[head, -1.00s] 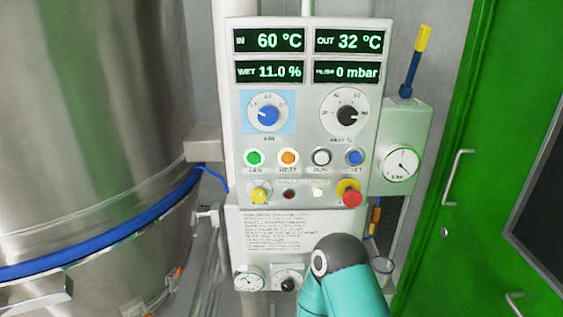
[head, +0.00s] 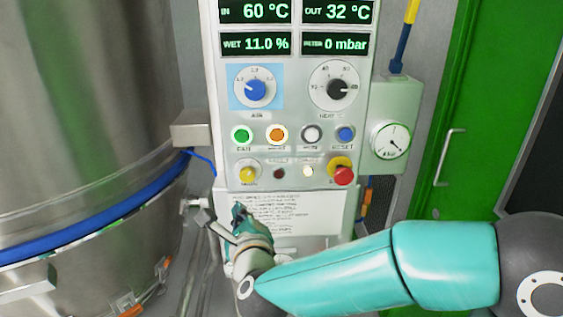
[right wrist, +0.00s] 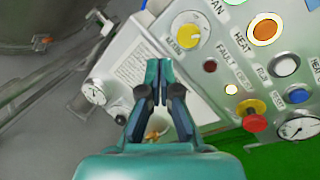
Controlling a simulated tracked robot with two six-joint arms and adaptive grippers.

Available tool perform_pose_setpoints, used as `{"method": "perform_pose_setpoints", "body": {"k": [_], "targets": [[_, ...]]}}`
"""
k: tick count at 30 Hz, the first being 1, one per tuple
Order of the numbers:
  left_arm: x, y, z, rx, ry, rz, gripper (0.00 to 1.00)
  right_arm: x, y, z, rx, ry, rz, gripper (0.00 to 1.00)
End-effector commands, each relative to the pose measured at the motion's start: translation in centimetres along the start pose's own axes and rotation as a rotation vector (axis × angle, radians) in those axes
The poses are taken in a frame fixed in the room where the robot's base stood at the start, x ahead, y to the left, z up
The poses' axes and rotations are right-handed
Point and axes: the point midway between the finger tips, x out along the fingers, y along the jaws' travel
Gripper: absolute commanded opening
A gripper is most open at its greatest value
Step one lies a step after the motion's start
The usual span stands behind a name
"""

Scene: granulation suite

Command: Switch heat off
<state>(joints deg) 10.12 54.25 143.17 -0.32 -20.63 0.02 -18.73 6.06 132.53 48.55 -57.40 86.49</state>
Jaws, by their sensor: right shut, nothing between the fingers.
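The control panel (head: 222,110) fills the middle of the head view. The orange HEAT button (head: 277,134) sits in its button row, right of the green FAN button (head: 242,135); HEAT also shows at the upper right in the right wrist view (right wrist: 265,30). The heat knob (head: 336,88) is the black one at upper right. My right gripper (head: 238,210) is shut and empty, in front of the label plate, below and left of the HEAT button; its fingertips show together in the right wrist view (right wrist: 159,64). My left gripper is not in view.
The yellow MAIN knob (head: 247,171) and red emergency stop (head: 343,176) stick out below the buttons. A steel vessel (head: 90,110) stands on the left. A pressure gauge (head: 391,140) and green door (head: 450,100) are on the right.

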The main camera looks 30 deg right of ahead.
Motion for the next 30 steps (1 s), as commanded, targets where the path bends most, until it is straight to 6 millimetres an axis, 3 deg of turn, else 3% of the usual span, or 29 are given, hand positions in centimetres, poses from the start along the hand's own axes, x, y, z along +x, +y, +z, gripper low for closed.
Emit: {"method": "perform_pose_setpoints", "body": {"k": [1, 3, 6, 8, 12, 22, 30], "targets": [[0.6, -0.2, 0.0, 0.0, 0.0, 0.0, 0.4, -1.4, -3.1, 1.1, 0.186, -0.019, -0.077, 0.0], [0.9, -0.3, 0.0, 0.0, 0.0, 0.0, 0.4, -3.1, -6.6, 1.7, 0.414, -0.031, -0.157, 0.0], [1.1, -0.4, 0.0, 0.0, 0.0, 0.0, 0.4, -4.9, -9.8, 1.8, 0.645, -0.048, -0.229, 0.0], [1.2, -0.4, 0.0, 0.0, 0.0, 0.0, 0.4, -5.6, -10.9, 1.8, 0.729, -0.055, -0.254, 0.0], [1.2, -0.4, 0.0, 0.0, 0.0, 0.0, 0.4, -6.1, -11.8, 1.6, 0.801, -0.058, -0.274, 0.0], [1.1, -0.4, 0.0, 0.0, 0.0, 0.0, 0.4, -5.9, -11.8, 1.7, 0.796, -0.057, -0.272, 0.0], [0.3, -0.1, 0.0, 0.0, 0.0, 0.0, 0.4, -3.1, -12.6, 1.5, 0.793, -0.053, -0.275, 0.0]]}}
